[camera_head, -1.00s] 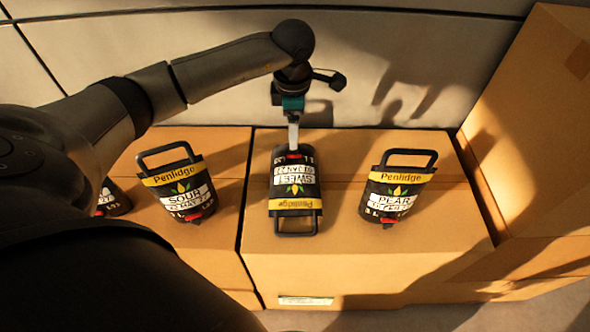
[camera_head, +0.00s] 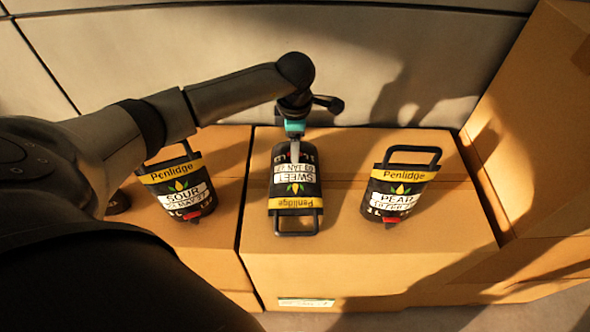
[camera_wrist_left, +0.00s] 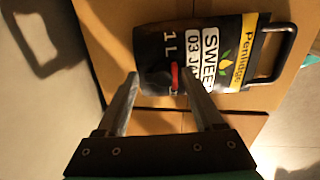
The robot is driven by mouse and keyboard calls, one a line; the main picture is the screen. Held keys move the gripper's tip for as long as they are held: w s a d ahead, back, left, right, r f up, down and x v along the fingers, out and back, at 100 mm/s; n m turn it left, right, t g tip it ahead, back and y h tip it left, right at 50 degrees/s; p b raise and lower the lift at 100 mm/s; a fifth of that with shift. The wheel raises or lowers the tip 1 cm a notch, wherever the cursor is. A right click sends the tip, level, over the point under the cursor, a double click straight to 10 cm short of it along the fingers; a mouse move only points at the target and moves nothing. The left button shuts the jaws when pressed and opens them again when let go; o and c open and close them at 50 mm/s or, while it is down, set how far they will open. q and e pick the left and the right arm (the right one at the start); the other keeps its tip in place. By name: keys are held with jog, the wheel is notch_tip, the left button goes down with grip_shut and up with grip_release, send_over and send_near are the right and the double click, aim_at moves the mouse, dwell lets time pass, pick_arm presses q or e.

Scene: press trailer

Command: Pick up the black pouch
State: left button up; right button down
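Three black pouches with yellow "Penlidge" bands and handles lie on cardboard boxes: the SWEET pouch (camera_head: 296,185), the PEAR pouch (camera_head: 399,190) to its right and the SOUR pouch (camera_head: 180,190) to its left. The SWEET pouch is turned with its handle toward me and its red-spout end toward my left gripper (camera_head: 294,158). In the left wrist view, the left gripper (camera_wrist_left: 157,72) is open. Its fingers are apart at the spout end of the SWEET pouch (camera_wrist_left: 205,55), the right finger overlapping it in view; contact cannot be told. My right gripper is out of view.
The box (camera_head: 350,245) under the SWEET and PEAR pouches stands against a pale wall (camera_head: 400,70). A tall cardboard box (camera_head: 540,120) rises at the right.

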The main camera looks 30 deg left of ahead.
pick_arm(q)
grip_shut()
dwell(0.3)
dwell(0.7)
jog(key=shift+w+r, duration=0.1)
jog(key=shift+r, duration=0.05)
